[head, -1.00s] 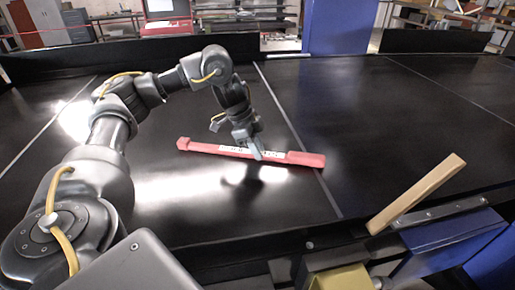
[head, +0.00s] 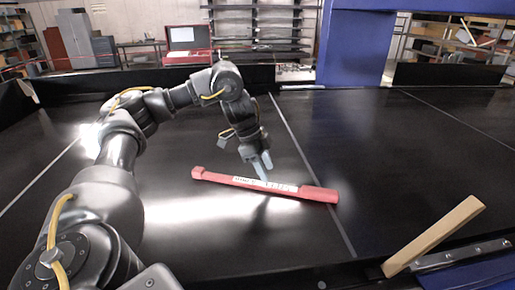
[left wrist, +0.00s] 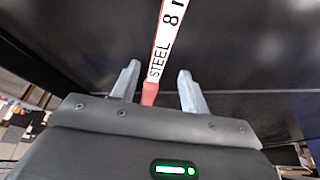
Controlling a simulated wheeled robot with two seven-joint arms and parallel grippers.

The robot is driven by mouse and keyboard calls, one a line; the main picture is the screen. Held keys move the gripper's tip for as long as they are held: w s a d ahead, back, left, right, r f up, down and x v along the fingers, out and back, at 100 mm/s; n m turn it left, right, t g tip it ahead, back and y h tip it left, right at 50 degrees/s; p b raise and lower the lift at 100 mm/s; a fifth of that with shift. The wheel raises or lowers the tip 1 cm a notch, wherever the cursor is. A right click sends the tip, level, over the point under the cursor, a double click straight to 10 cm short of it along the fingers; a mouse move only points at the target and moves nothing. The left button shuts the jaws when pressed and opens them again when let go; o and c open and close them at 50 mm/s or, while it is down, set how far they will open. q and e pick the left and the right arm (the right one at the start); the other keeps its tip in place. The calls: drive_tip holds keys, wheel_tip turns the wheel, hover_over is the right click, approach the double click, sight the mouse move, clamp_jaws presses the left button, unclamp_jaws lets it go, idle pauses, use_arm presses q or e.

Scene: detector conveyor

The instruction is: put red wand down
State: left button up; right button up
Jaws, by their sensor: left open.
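The red wand (head: 318,194) lies on the black conveyor surface, slanting slightly down to the right in the head view. A white label with black print runs along its middle. My left gripper (head: 264,170) is over the wand's middle, fingers pointing down. In the left wrist view the gripper (left wrist: 157,75) is open, with a finger on either side of the wand (left wrist: 149,93) and dark gaps between them. The label there reads "STEEL 8". My right gripper is in neither view.
A wooden bar (head: 435,236) sticks up at the conveyor's near right edge. A blue post (head: 355,45) stands behind the belt. The black belt (head: 420,150) right of the wand is clear. Shelves (head: 262,22) stand in the background.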

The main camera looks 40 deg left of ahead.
sight(273, 185)
use_arm(q)
drive_tip(key=v, duration=0.7)
drive_tip(key=shift+p, duration=0.45)
drive_tip(key=shift+f, duration=0.15)
drive_tip(key=b+x, duration=0.2)
drive_tip(key=x, duration=1)
idle(0.3)
